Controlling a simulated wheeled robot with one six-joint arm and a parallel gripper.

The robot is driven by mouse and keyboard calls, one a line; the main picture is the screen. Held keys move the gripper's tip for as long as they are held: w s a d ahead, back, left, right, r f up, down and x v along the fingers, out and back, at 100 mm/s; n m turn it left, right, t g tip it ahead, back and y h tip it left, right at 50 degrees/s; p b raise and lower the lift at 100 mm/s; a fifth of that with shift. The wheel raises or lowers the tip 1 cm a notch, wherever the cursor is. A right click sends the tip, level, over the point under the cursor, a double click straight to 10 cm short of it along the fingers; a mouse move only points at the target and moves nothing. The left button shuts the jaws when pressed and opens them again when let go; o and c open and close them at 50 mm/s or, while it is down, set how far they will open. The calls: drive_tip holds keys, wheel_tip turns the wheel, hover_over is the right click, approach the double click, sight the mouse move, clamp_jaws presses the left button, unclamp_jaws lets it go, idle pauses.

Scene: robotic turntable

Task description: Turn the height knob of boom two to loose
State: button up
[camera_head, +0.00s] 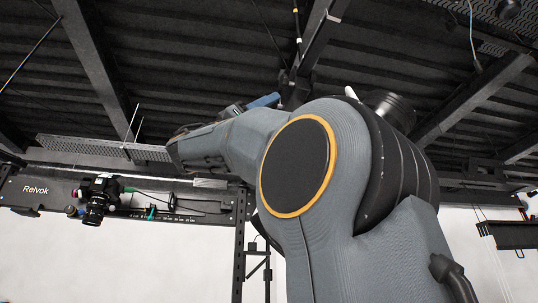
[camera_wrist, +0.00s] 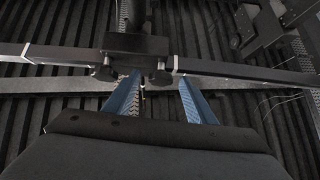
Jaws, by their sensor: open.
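In the wrist view my gripper (camera_wrist: 159,80) has its two blue fingers spread apart. A dark clamp block (camera_wrist: 136,43) sits where a post meets a horizontal bar. Two small black knobs hang at the block's near side: a left knob (camera_wrist: 104,73) outside my left finger, and a right knob (camera_wrist: 160,78) that appears between the fingertips. I cannot tell whether the fingers touch it, nor which knob is boom two's height knob. In the head view a blue finger (camera_head: 263,101) shows beside the ceiling post; my arm hides the knobs there.
A rail marked Relvok (camera_head: 40,190) with a camera (camera_head: 97,199) hangs at the left in the head view. Dark beams cross the ribbed ceiling overhead. In the wrist view the horizontal bar (camera_wrist: 240,69) runs across, and dark equipment (camera_wrist: 262,25) stands at upper right.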

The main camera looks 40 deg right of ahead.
drive_tip(key=shift+s+d+r, duration=0.1)
drive_tip(key=shift+d+r, duration=0.2)
drive_tip(key=shift+r, duration=0.05)
drive_tip(key=c, duration=1)
